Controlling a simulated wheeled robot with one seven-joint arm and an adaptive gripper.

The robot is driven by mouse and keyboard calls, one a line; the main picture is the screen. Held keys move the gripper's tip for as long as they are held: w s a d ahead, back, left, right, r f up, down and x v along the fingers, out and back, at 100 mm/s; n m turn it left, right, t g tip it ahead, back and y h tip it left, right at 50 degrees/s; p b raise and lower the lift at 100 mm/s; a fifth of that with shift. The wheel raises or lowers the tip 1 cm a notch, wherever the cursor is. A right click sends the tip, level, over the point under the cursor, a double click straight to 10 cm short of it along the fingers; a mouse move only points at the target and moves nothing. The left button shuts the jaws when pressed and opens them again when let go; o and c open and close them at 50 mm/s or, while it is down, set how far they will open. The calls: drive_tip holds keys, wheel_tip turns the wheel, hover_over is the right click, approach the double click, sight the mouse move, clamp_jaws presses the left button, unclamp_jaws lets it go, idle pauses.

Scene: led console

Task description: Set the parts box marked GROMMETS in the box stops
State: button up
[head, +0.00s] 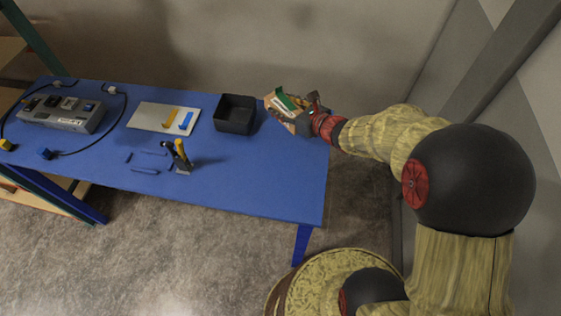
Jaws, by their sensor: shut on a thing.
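My gripper (294,114) is over the right end of the blue table, shut on a small tan thing with a green part (284,101). It may be the parts box, but no marking can be read on it and the fingers hide some of it. Low thin blue strips (145,171) lie on the table left of centre, around a bare patch; they look like the box stops. The held thing is well to the right of these strips and apart from them.
A black open bin (235,113) stands just left of my gripper. Upright black and yellow tools (181,155) stand beside the strips. A grey console (63,113) with cables is at the left. The table's front right is clear.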

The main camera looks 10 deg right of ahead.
drive_tip(key=s+a+r+n+g+y+b, duration=0.1)
drive_tip(key=s+a+n+g+y+b, duration=0.2)
drive_tip(key=a, duration=0.5)
drive_tip(key=s+a+r+n+g+y+b, duration=0.1)
drive_tip(key=s+a+r+n+g+y, duration=0.15)
drive_tip(key=s+a+n+g, duration=0.4)
drive_tip(key=m+t+b, duration=0.2)
drive_tip(key=t+b, duration=0.1)
drive_tip(key=b, duration=0.2)
hover_over(280, 153)
drive_tip(key=a, duration=0.1)
wheel_tip(280, 153, down, 10)
drive_tip(key=shift+r, duration=0.15)
drive_tip(key=shift+d+f, duration=0.35)
drive_tip(key=shift+f, duration=0.05)
wheel_tip(280, 153, down, 3)
drive_tip(key=shift+d+f+b, duration=0.1)
drive_tip(key=shift+f+b, duration=0.1)
drive_tip(key=shift+b, duration=0.95)
drive_tip(key=shift+r+y, duration=0.1)
drive_tip(key=shift+y, duration=0.15)
